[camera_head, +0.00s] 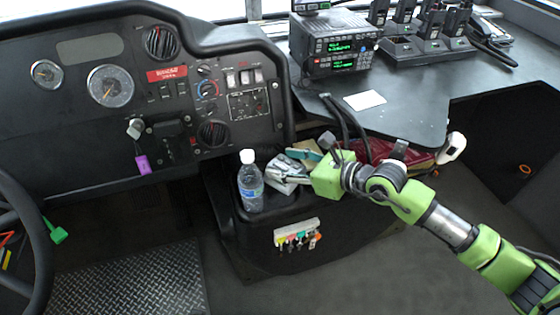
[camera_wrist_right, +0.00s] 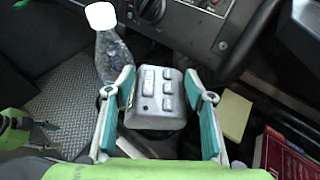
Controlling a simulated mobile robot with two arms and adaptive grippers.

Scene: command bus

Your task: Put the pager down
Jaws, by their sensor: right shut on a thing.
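The pager (camera_head: 283,168) is a silver-grey device. The right wrist view shows raised grey buttons on the face of the pager (camera_wrist_right: 158,95). My right gripper (camera_head: 296,168) is shut on it, with one teal finger on each side; the gripper also shows in the right wrist view (camera_wrist_right: 160,80). The pager is over the black console top (camera_head: 262,213), just right of a water bottle (camera_head: 250,182). I cannot tell whether its underside touches the console. The fingers and wrist partly hide it in the head view.
The bottle (camera_wrist_right: 109,52) stands close to the left finger. A yellowish pad (camera_wrist_right: 235,114) and red books (camera_wrist_right: 285,157) lie to the right. A key rack (camera_head: 297,236) is on the console's front. The dashboard (camera_head: 215,140) rises behind; the desk (camera_head: 410,110) overhangs the right side.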

